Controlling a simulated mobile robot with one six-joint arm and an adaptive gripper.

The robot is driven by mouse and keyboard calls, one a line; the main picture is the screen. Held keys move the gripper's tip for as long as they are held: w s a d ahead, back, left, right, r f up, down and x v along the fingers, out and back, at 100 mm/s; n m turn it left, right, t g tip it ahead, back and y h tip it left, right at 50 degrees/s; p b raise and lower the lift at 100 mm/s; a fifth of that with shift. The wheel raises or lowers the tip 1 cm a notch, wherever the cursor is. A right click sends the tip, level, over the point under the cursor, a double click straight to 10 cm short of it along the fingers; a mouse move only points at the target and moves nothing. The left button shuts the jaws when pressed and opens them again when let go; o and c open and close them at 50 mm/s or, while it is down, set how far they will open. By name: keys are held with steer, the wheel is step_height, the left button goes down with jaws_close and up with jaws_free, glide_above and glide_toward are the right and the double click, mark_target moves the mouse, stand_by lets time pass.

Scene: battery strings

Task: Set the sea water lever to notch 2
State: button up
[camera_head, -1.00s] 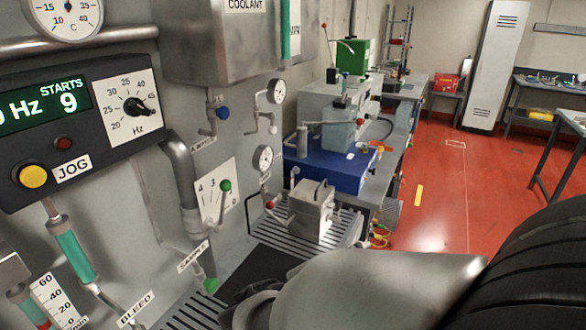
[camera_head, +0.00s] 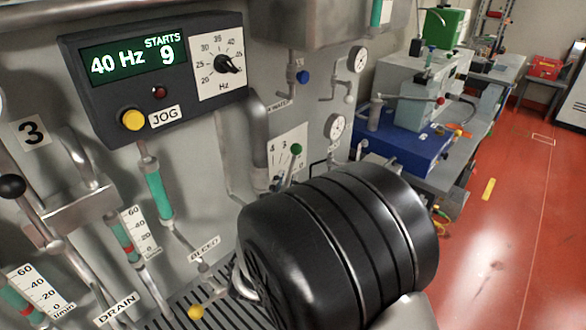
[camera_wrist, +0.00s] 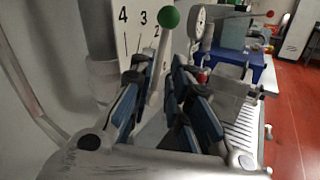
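The lever has a green ball knob (camera_head: 296,150) on a pale rod, in front of a white plate (camera_head: 285,142) with numbers. A partly readable "WATER" label (camera_head: 278,105) is above the plate. In the wrist view the green knob (camera_wrist: 169,17) stands just right of the 2; the 4 and 3 are farther left. I cannot tell the exact notch. My gripper (camera_wrist: 157,80) is open, with dark blue-padded fingers on both sides of the rod. No clear contact shows. In the head view my arm hides the gripper and the lever's lower part.
A pump panel with a 40 Hz display (camera_head: 130,60) and yellow jog button (camera_head: 132,119) is at left. Pipes and gauges (camera_head: 335,127) stand close around the lever. A blue box (camera_head: 405,150) is on the bench at right. Red floor is clear farther right.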

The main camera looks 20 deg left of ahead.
mark_target(290, 169)
steer(key=w, duration=0.5)
steer(key=w+a, duration=0.1)
steer(key=w, duration=0.1)
steer(key=shift+w+a+b, duration=0.1)
steer(key=shift+w+b, duration=0.25)
steer(key=shift+b, duration=0.05)
steer(key=shift+c, duration=0.2)
jaws_close()
